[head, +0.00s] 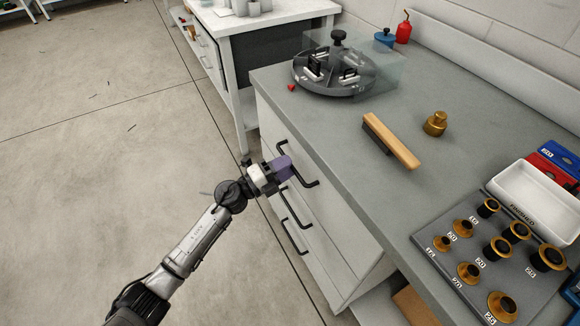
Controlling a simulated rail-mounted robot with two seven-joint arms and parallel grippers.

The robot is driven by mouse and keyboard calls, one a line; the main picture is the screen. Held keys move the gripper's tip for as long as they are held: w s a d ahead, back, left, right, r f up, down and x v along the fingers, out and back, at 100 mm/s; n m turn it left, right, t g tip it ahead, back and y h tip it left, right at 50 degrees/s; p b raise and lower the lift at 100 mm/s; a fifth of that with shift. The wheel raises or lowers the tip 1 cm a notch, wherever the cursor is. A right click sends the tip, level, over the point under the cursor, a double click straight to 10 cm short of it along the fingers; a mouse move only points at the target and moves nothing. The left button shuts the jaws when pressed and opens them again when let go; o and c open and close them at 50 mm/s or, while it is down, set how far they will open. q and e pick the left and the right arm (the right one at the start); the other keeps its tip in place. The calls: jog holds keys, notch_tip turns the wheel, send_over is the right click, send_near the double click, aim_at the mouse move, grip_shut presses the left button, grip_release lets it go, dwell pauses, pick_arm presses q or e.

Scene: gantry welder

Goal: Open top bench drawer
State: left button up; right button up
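The bench (340,120) has a white drawer front with several black bar handles, one above another. The top drawer's handle (311,184) is the highest, just under the grey worktop edge. My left gripper (284,166), with purple fingers, is at this handle and overlaps its middle in the picture. I cannot tell whether its fingers touch the bar or are open or shut around it. The top drawer looks flush with the bench front. My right gripper is not in view.
On the worktop are a round dark fixture (335,84), a wooden-handled brush (390,142), a brass weight (435,123), and a grey tray (447,272) of brass-rimmed parts. A white bin (538,198) stands at the right.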

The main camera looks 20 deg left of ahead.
pick_arm(q)
jog(key=shift+x, duration=0.85)
jog(key=shift+c, duration=0.2)
grip_shut()
